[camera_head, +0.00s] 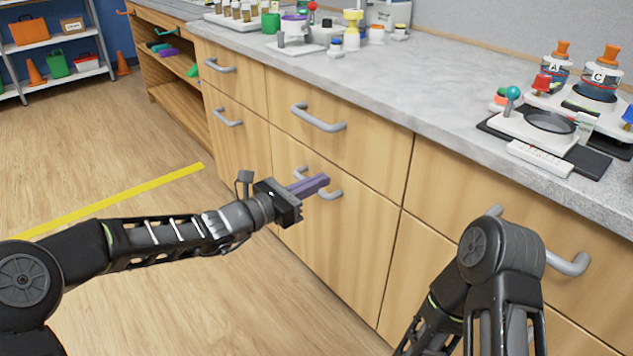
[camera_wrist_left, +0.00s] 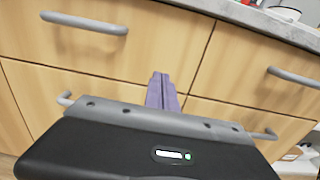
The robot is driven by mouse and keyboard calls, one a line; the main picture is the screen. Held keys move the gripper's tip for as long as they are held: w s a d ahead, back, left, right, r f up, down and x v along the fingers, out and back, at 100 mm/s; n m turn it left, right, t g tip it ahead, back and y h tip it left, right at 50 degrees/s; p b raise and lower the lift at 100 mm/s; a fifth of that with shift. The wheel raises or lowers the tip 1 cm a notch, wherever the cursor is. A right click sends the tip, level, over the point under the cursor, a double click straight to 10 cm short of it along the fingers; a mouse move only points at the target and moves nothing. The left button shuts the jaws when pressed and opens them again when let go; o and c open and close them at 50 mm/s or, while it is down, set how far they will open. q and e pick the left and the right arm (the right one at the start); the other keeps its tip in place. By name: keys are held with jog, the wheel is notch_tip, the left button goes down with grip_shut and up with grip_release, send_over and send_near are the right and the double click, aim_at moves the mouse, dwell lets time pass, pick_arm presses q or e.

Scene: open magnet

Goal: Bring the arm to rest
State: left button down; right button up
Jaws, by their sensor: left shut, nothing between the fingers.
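My left arm reaches in from the left in the head view. Its left gripper (camera_head: 322,181) has purple fingers that are shut with nothing between them. The gripper is in front of the wooden drawer fronts (camera_head: 330,230), close to a grey lower drawer handle (camera_head: 329,193); I cannot tell whether it touches it. In the left wrist view the shut purple fingers of the left gripper (camera_wrist_left: 161,80) point at the drawer fronts. My right arm shows at the lower right of the head view, folded, and its gripper is out of sight.
A grey countertop (camera_head: 400,90) runs above the drawers. On it, bottles (camera_head: 597,80) and a white device with a dish (camera_head: 545,128) stand at the right. Drawer handles (camera_head: 318,118) stick out. A shelf (camera_head: 60,60) stands far left. The wooden floor (camera_head: 170,290) is clear, with a yellow stripe (camera_head: 120,200).

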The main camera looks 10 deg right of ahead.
pick_arm(q)
jog(key=s+a+f+m+g+y, duration=0.25)
jog(key=s+f+m, duration=0.2)
jog(key=f, duration=0.65)
jog(key=s+a+f+m+g+y, duration=0.2)
jog(key=s+a+f+m+y, duration=0.3)
jog(key=f, duration=0.5)
jog(key=s+a+f+m+g+y, duration=0.2)
jog(key=s+f+m, duration=0.3)
jog(key=f, duration=0.6)
jog(key=s+a+f+m+g+y, duration=0.1)
jog(key=s+a+f+m, duration=0.25)
jog(key=s, duration=0.35)
jog(key=s+a+f+m, duration=0.2)
jog(key=s+f, duration=0.2)
jog(key=s, duration=0.4)
jog(key=s+a+f+m+g+y, duration=0.1)
jog(key=s+a+f+m, duration=0.1)
jog(key=s+f, duration=0.35)
notch_tip(320, 180, up, 28)
jog(key=s+d+p, duration=0.1)
jog(key=s+p, duration=0.1)
jog(key=p, duration=2.4)
jog(key=shift+s+m, duration=0.3)
jog(key=shift+h, duration=0.25)
